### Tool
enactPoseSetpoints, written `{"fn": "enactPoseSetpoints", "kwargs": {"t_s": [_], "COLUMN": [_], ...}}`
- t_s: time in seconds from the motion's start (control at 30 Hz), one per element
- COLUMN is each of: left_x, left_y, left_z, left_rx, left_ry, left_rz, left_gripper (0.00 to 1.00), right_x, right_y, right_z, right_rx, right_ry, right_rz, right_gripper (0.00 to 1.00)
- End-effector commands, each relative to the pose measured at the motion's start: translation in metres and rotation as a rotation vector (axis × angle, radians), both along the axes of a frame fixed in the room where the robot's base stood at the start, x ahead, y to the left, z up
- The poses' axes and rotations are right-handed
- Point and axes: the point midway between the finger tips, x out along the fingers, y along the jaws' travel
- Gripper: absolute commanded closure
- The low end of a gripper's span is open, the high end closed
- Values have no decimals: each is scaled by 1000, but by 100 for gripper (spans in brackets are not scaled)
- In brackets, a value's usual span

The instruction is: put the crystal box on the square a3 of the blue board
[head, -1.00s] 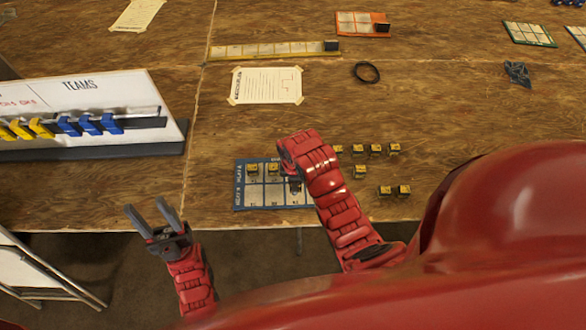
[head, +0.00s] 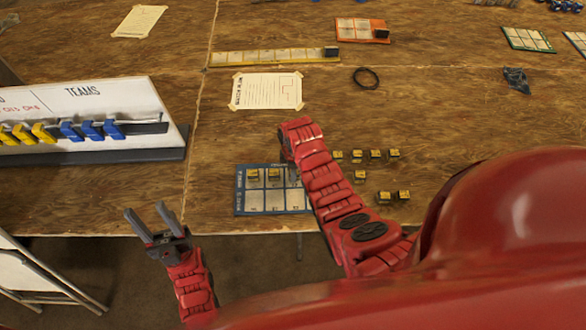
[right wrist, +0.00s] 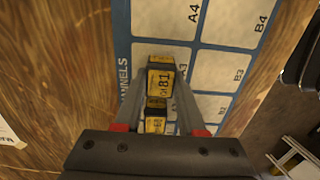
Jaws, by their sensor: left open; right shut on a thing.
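The blue board (head: 240,208) lies near the table's front edge, and its squares also show in the right wrist view (right wrist: 265,28). My right gripper (right wrist: 161,72) is shut on a small yellow-and-black box (right wrist: 160,80), taken as the crystal box; its name is not readable. The box is over the A row, just below square A4 (right wrist: 193,14) in the picture and beside B3. I cannot tell whether it touches the board. Another box (right wrist: 155,117) sits behind it, between the fingers in the picture. My left gripper (head: 146,210) is open and empty, off the table's front edge.
Two yellow-topped boxes (head: 263,174) stand on the board's far-row squares at left. Several similar boxes (head: 375,155) stand right of my right arm. A paper sheet (head: 265,91) and a black ring (head: 366,78) lie farther back. A teams stand (head: 100,105) is at left.

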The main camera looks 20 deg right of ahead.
Motion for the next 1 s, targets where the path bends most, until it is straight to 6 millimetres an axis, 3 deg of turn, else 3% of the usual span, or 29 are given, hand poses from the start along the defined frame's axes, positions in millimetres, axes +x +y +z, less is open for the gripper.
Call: {"fn": "enactPoseSetpoints", "kwargs": {"t_s": [0.43,0.47,0.6,1.0], "left_x": [0,0,0,0], "left_y": [0,0,0,0], "left_z": [-3,-3,-2,2], "left_rx": [0,0,0,0], "left_ry": [0,0,0,0], "left_rz": [0,0,0,0], "left_gripper": [50,50,50,50], "right_x": [1,1,1,1], "right_y": [0,0,0,0], "right_z": [-7,-6,-5,0], "right_rx": [0,0,0,0], "right_ry": [-4,-4,-4,-4], "right_rz": [0,0,0,0], "right_gripper": [100,59,34,31]}}
